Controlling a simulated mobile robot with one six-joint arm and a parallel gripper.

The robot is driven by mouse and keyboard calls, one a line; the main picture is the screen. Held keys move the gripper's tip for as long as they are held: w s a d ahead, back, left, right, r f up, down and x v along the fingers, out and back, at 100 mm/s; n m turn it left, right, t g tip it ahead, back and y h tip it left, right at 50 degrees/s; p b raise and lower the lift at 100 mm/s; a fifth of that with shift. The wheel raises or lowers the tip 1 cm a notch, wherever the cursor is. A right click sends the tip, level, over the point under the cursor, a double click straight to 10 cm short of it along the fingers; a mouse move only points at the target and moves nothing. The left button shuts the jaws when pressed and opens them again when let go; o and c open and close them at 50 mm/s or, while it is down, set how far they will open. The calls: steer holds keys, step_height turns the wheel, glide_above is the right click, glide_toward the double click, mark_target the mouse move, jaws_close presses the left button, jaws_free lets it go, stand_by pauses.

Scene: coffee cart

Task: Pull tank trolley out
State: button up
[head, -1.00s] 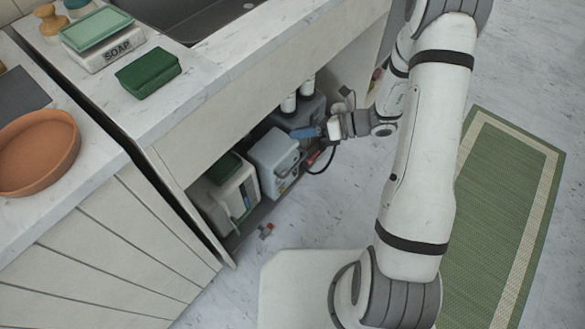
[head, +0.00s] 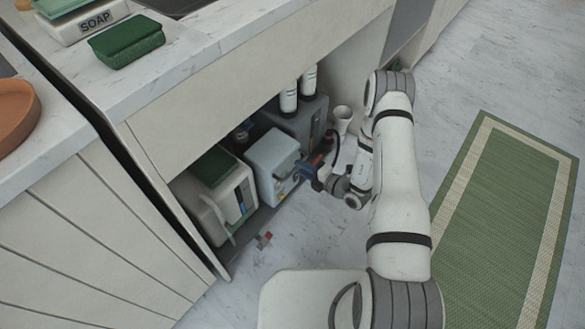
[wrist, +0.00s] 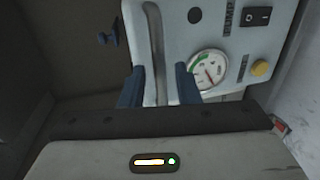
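The tank trolley appears as a dark low base (head: 262,217) under the counter, bearing a white canister (head: 213,207) with a green lid, a pale blue box (head: 270,160) and a grey tank (head: 304,128). My gripper (head: 304,170) is at the front of the pale blue box. In the wrist view, my gripper (wrist: 158,88) is open, with its two blue fingers either side of a grey upright bar (wrist: 158,50). A gap shows between bar and fingers. The pump panel (wrist: 215,35) with a gauge is behind. The bar's lower end is hidden by my gripper.
Two white bottles (head: 289,97) stand near the grey tank. A white cup-like thing (head: 343,118) is beside it. A green mat (head: 500,220) lies to the right; open floor shows between.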

steer(key=shift+b+x, duration=0.3)
steer(key=shift+x, duration=1.25)
steer(key=shift+c, duration=0.3)
jaws_close()
